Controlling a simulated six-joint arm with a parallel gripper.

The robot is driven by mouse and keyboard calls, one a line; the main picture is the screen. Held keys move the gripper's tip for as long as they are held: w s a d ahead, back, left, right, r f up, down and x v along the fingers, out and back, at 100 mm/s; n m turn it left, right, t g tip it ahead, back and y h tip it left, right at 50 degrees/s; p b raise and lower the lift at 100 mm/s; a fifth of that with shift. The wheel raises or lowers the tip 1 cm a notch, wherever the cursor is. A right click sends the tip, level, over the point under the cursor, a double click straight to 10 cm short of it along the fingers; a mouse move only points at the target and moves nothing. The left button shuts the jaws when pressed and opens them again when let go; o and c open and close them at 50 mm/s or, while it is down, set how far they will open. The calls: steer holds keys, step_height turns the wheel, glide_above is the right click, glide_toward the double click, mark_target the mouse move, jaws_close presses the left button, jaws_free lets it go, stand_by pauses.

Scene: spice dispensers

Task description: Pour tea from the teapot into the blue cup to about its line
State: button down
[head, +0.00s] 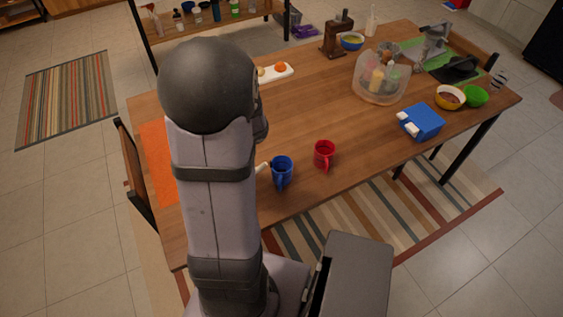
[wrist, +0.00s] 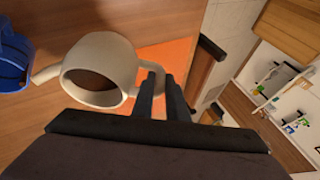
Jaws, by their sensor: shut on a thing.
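The cream teapot (wrist: 112,50) shows in the wrist view with its open top facing the camera and dark brown tea inside. My gripper (wrist: 159,80) is shut on its handle at the right. The spout points left, toward the blue cup (wrist: 12,62) at the picture's left edge. I cannot tell how far the teapot is tilted or lifted. In the head view the blue cup (head: 282,171) stands upright on the table, and a pale bit of the spout (head: 262,168) shows beside it. My arm hides the gripper and the rest of the teapot there. The cup's line and contents are not visible.
A red cup (head: 324,154) stands just right of the blue cup. A blue box (head: 424,121), a clear container (head: 381,80) and bowls stand farther right. A white tray (head: 275,73) lies at the back. An orange mat (head: 155,150) lies at the left. The middle of the table is clear.

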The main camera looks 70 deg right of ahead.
steer(key=shift+s+d+r+t+y+p, duration=0.2)
steer(key=shift+s+d+r+t+p, duration=0.1)
steer(key=shift+s+d+r+p, duration=0.25)
steer(key=shift+s+d+r+t+y+p, duration=0.25)
steer(key=shift+s+r+p, duration=0.3)
steer(key=shift+p, duration=0.3)
stand_by(1.8)
steer(key=shift+w, duration=0.1)
steer(key=shift+g+h, duration=0.55)
steer(key=shift+g, duration=0.2)
steer(key=w+a+f+b, duration=0.1)
steer(key=b, duration=0.1)
steer(key=w+a+f+b, duration=0.1)
steer(key=f+b, duration=0.1)
steer(key=shift+w+a+f, duration=0.1)
steer(key=shift+w+f, duration=0.05)
steer(key=shift+w, duration=0.25)
steer(key=shift+w+a+f+n+g+h, duration=0.2)
steer(key=shift+w+a+f+g+h, duration=0.35)
steer(key=shift+f, duration=0.6)
steer(key=shift+w+a+f+n+g+h, duration=0.2)
steer(key=shift+w+a+f+g+h, duration=0.2)
steer(key=shift+w+f+g, duration=0.55)
steer(key=shift+w+a+f+n+g+h, duration=0.2)
steer(key=shift+w+a+f+g+h, duration=0.25)
steer(key=shift+f, duration=0.9)
